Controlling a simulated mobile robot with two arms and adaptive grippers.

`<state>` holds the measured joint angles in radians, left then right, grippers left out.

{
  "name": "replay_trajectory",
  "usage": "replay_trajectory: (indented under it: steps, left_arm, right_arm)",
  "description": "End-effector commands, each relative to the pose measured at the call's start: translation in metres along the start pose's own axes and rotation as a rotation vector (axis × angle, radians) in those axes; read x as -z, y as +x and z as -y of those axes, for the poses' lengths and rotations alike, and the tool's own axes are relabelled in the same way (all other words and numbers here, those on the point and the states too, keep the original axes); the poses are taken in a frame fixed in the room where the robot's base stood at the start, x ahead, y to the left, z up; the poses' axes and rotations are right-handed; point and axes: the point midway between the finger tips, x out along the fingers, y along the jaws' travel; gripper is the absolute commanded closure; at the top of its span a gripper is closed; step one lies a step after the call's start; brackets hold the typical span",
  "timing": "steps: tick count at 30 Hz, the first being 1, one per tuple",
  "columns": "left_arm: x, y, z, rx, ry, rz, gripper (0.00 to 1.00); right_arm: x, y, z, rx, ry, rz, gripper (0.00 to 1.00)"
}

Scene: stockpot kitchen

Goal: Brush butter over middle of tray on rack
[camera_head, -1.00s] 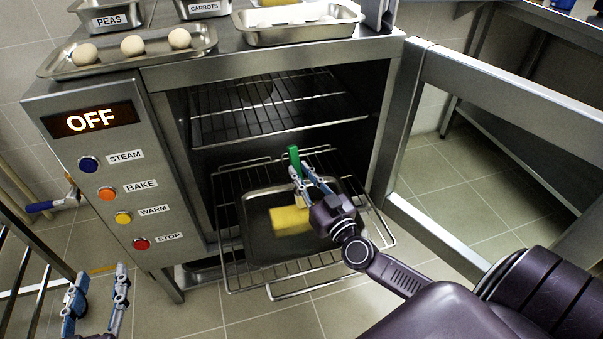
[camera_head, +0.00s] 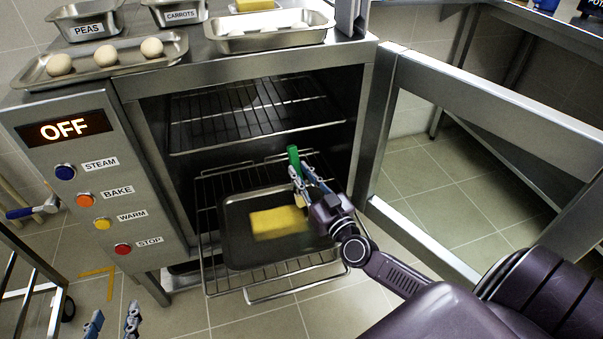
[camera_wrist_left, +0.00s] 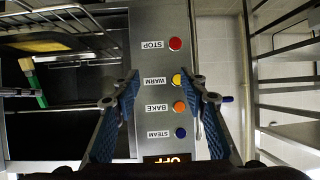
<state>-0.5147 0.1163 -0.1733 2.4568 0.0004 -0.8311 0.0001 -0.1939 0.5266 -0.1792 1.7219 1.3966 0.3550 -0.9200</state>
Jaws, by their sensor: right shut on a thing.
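My right gripper (camera_head: 306,183) is shut on a brush with a green handle (camera_head: 293,158). The brush stands roughly upright over the right part of a dark tray (camera_head: 235,250). The tray sits on the pulled-out lower oven rack (camera_head: 209,275). A yellow butter patch (camera_head: 275,223) lies across the tray's middle, and the brush's lower end is at its right end. Whether the bristles touch the tray is unclear. The brush (camera_wrist_left: 32,85) also shows in the left wrist view. My left gripper (camera_head: 113,325) is open and empty, low at the left, partly out of frame.
The oven door (camera_head: 385,150) stands open to the right of my right arm. The upper rack (camera_head: 250,115) is empty. A pan (camera_head: 270,40) and an egg tray (camera_head: 110,62) stand on the oven top. The control panel (camera_head: 85,190) reads OFF.

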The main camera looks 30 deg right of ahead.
Motion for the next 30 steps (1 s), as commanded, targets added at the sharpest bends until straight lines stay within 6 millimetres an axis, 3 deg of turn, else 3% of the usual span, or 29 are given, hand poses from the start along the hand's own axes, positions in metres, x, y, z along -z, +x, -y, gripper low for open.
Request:
replay_trajectory:
  steps: [8, 9, 30]
  left_arm:
    - [-0.021, -0.005, 0.003, 0.006, -0.001, 0.097, 0.60]
    - [-0.024, -0.006, 0.003, 0.007, -0.002, 0.111, 0.60]
    - [-0.081, -0.030, 0.009, 0.021, -0.006, 0.363, 0.60]
  right_arm:
    - [0.005, 0.001, 0.000, 0.000, 0.000, -0.001, 1.00]
    - [-0.006, 0.002, -0.001, -0.004, 0.000, 0.004, 1.00]
    - [0.004, 0.004, -0.002, -0.004, 0.002, 0.004, 1.00]
